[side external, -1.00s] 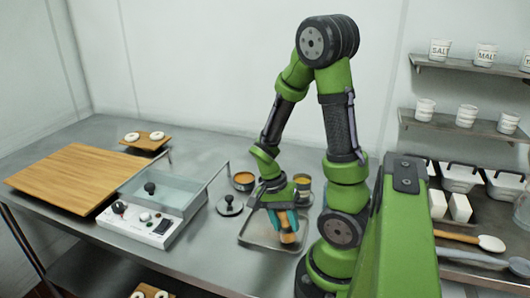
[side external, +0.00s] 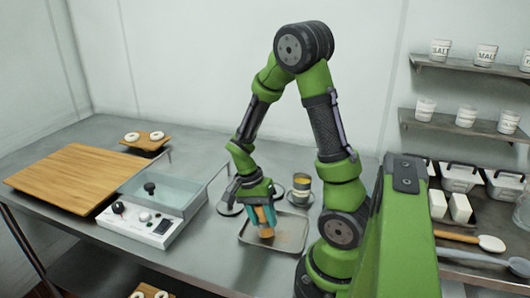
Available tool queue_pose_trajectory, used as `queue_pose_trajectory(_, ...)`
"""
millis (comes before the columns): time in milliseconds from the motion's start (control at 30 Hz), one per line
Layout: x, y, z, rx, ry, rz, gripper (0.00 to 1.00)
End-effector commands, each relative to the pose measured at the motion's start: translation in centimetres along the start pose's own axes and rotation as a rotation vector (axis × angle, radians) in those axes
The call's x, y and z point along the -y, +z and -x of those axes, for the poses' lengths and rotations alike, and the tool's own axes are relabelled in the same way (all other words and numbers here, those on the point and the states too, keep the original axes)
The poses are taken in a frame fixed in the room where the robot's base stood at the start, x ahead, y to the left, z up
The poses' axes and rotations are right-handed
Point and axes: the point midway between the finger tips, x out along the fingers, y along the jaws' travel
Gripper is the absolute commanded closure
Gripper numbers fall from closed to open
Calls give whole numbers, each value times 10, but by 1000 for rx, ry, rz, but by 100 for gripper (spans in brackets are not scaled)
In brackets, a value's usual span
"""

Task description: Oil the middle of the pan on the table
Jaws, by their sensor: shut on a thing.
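The pan (side external: 288,247) is a shallow grey metal tray near the front of the table, left of my arm's base. My gripper (side external: 263,216) points down over the pan's left part. It is shut on a brush (side external: 266,232) with a tan lower end, which is at or just above the pan floor; I cannot tell whether it touches. A brownish patch shows on the pan floor to the right of the brush. A cup with yellow-orange contents (side external: 301,187) stands behind the pan.
A large wooden board (side external: 75,180) lies farther left. A small board with two bagels (side external: 145,141) is at the back. Shelves with labelled cups (side external: 462,115) are at right.

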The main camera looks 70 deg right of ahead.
Motion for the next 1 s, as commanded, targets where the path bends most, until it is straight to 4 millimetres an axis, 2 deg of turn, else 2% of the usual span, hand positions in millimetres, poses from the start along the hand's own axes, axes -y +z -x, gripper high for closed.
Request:
queue_pose_trajectory(333,31,2,10,0,0,1,88)
queue_pose_trajectory(467,30,-10,10,1,0,-3,88)
queue_pose_trajectory(1000,-18,-13,-5,0,-1,0,88)
